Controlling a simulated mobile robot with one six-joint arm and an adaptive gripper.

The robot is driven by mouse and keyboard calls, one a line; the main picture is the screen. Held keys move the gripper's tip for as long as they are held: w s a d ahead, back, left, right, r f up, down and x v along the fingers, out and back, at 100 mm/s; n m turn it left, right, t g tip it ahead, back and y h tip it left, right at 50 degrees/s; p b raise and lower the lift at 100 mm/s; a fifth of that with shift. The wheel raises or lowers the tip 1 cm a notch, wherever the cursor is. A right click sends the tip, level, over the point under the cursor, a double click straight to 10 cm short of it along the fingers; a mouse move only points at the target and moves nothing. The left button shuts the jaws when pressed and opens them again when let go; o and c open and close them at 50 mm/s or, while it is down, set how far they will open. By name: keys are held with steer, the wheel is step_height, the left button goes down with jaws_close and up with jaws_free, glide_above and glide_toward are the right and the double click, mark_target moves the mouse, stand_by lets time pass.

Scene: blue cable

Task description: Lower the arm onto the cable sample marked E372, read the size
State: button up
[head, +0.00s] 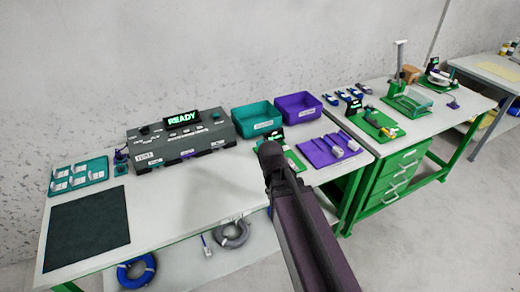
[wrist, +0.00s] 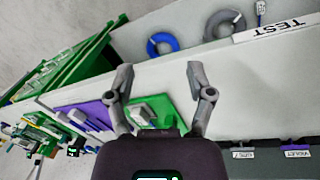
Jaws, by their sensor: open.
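In the head view a blue cable coil (head: 137,271) and a grey cable coil (head: 232,234) lie below the front edge of the bench. A bit of another blue coil (head: 269,212) shows beside my arm, which hides most of it. The wrist view shows a blue coil (wrist: 162,42) and a grey coil (wrist: 222,25) beyond the bench edge. I cannot read E372 on any of them. My gripper (wrist: 160,76) is open and empty above the bench, its fingers wide apart. In the head view my arm hides its fingers.
A grey tester (head: 182,137) with a READY display (head: 182,117) stands on the bench (head: 180,215). A dark mat (head: 87,228) lies at left. Teal (head: 257,117) and purple bins (head: 298,105) stand behind. A purple tray (head: 325,150) lies right of my arm. A second green-framed bench (head: 400,170) adjoins.

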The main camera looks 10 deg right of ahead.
steer(key=w+f+m+h+b, duration=0.1)
steer(key=w, duration=0.1)
steer(key=w+f+m+h+b, duration=0.1)
steer(key=w+h+b, duration=0.1)
steer(key=w+f+m+h+b, duration=0.1)
steer(key=w, duration=0.2)
steer(key=shift+a+h+b, duration=0.2)
steer(key=shift+h+b, duration=0.1)
steer(key=shift+b, duration=0.05)
steer(key=w+m+h+b, duration=0.1)
steer(key=w+a+m+t+h+b, duration=0.1)
steer(key=w, duration=0.1)
steer(key=w+a+m+h+b, duration=0.1)
steer(key=shift+w+a+r+h, duration=0.1)
steer(key=shift+w+r+h, duration=0.1)
steer(key=shift+w+h, duration=0.15)
steer(key=w+a+r+m+t+h+b, duration=0.1)
steer(key=w+a+m+t+h+b, duration=0.15)
steer(key=w+a+b, duration=0.2)
steer(key=m+t+h+b, duration=0.1)
steer(key=m+h+b, duration=0.2)
steer(key=m+h, duration=0.2)
glide_toward(257, 145)
steer(key=v, duration=0.2)
steer(key=shift+s+a+f, duration=0.1)
steer(key=shift+a, duration=0.15)
steer(key=shift+d, duration=0.15)
